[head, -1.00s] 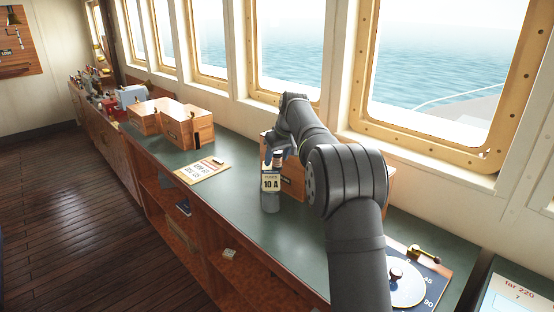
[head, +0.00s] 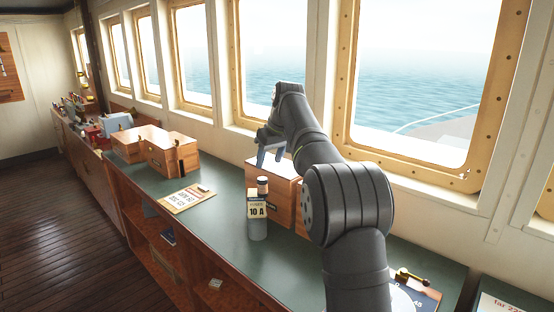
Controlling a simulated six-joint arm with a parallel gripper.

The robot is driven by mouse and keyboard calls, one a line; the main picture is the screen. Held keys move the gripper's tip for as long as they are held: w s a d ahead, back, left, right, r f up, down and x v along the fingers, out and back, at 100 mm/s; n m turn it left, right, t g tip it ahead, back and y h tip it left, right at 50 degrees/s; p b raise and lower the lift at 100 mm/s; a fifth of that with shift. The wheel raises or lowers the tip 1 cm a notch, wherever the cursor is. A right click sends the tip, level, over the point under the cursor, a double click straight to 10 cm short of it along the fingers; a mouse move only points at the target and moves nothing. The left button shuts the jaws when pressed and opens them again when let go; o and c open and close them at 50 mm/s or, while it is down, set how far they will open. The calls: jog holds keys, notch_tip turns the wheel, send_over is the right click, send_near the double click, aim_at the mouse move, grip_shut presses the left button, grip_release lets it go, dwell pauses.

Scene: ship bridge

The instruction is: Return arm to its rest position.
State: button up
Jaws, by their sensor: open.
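My gripper (head: 270,157) is in the head view, pointing down above the wooden box behind the bottle. Its jaws are open and I see nothing between them. My dark grey arm reaches from the bottom right up to it. A grey bottle with a "10 A" label (head: 257,210) stands upright on the green counter, below my gripper and apart from it. The wooden box (head: 284,205) stands behind the bottle, partly hidden by my arm.
A clipboard (head: 187,199) lies on the green counter (head: 215,230) to the left, with wooden boxes (head: 165,152) behind it. A dial plate with a brass part (head: 412,278) is at lower right, partly behind my arm. Windows line the wall behind.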

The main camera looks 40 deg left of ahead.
aim_at(261, 178)
jog(key=x, duration=1.2)
jog(key=shift+d+f, duration=0.1)
jog(key=shift+r, duration=1.65)
jog(key=shift+f, duration=0.1)
